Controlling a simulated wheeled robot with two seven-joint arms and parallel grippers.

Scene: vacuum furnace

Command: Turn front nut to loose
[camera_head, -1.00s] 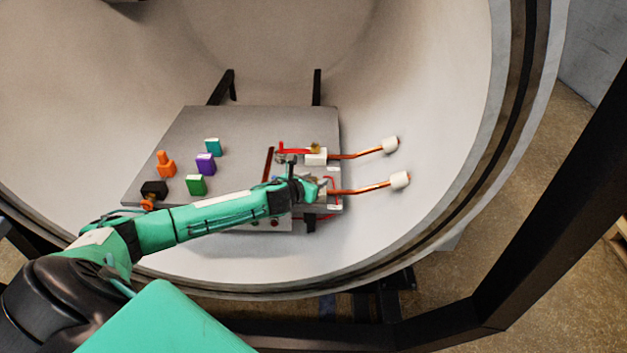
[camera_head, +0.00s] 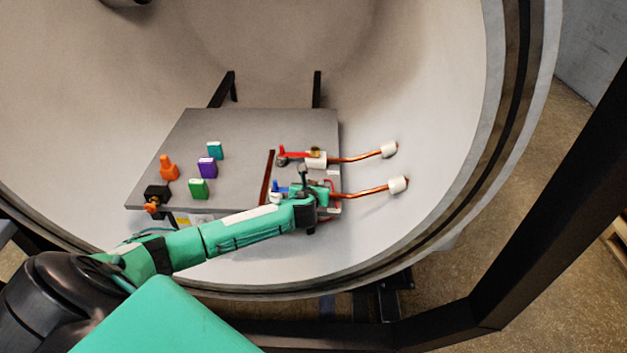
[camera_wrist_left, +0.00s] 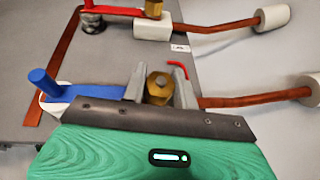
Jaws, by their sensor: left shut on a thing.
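The front nut (camera_wrist_left: 159,85) is a brass hex nut in the left wrist view, beside the blue lever (camera_wrist_left: 85,91) and at the near copper rod (camera_wrist_left: 250,100). My left gripper (camera_wrist_left: 160,88) has one finger on each side of the nut and is shut on it. In the head view my left gripper (camera_head: 312,190) is over the near clamp at the right edge of the grey table (camera_head: 245,130). Its body hides the front nut there. My right gripper is in neither current view.
The back clamp has a red lever (camera_head: 297,154) and its own brass nut (camera_wrist_left: 153,9). White-ended copper rods (camera_head: 365,192) extend right. Green (camera_head: 198,188), purple (camera_head: 207,167), teal (camera_head: 215,150), orange (camera_head: 168,168) and black (camera_head: 157,192) pieces stand left. The curved chamber wall surrounds the table.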

